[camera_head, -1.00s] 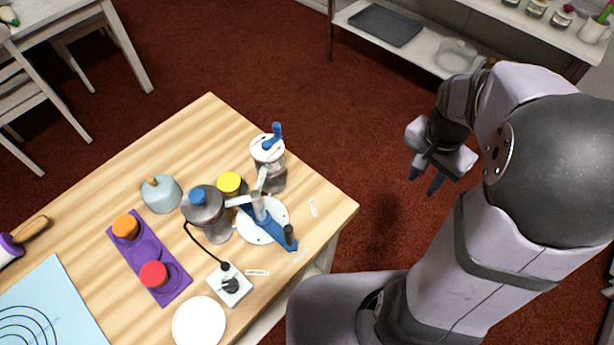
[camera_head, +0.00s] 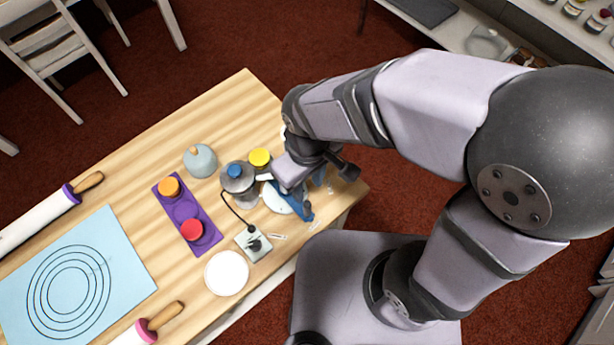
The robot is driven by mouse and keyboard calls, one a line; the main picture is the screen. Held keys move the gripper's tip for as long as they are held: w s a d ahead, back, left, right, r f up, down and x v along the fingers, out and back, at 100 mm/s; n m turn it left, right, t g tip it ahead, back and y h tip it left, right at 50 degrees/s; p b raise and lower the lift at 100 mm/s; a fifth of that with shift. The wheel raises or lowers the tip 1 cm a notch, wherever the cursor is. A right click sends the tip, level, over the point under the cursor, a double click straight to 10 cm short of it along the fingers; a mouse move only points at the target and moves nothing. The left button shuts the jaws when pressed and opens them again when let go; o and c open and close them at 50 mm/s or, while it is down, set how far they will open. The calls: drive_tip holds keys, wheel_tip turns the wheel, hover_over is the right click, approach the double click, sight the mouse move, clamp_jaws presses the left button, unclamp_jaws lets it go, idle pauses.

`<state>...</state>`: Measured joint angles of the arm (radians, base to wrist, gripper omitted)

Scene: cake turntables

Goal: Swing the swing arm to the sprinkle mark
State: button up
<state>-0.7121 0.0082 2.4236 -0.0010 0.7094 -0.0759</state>
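The blue swing arm (camera_head: 306,209) lies over the white round base (camera_head: 276,201) near the table's right end. Much of it, including its pivot post, is hidden under my arm. My gripper (camera_head: 320,178) is above the right side of this base, close over the swing arm. Its fingertips point down and are mostly hidden, so I cannot tell whether they touch the arm or are apart. Small white labels lie on the table in front of the base, one of them at the lower left (camera_head: 278,237). Their writing is too small to read, so I cannot tell which is the sprinkle mark.
Left of the base stand a grey pot with a blue top (camera_head: 237,178) and a yellow-lidded jar (camera_head: 260,158). A corded switch box (camera_head: 253,243), a white plate (camera_head: 227,273) and a purple tray (camera_head: 171,213) are nearby. The grinder seen earlier is mostly hidden behind my arm.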

sight(306, 204)
drive_tip(key=shift+s+f, duration=0.1)
drive_tip(key=shift+f, duration=0.05)
wheel_tip(306, 204, down, 10)
drive_tip(key=b, duration=1)
drive_tip(key=shift+r, duration=0.2)
drive_tip(key=shift+a+r, duration=0.1)
drive_tip(key=shift+r, duration=0.15)
drive_tip(key=c, duration=0.8)
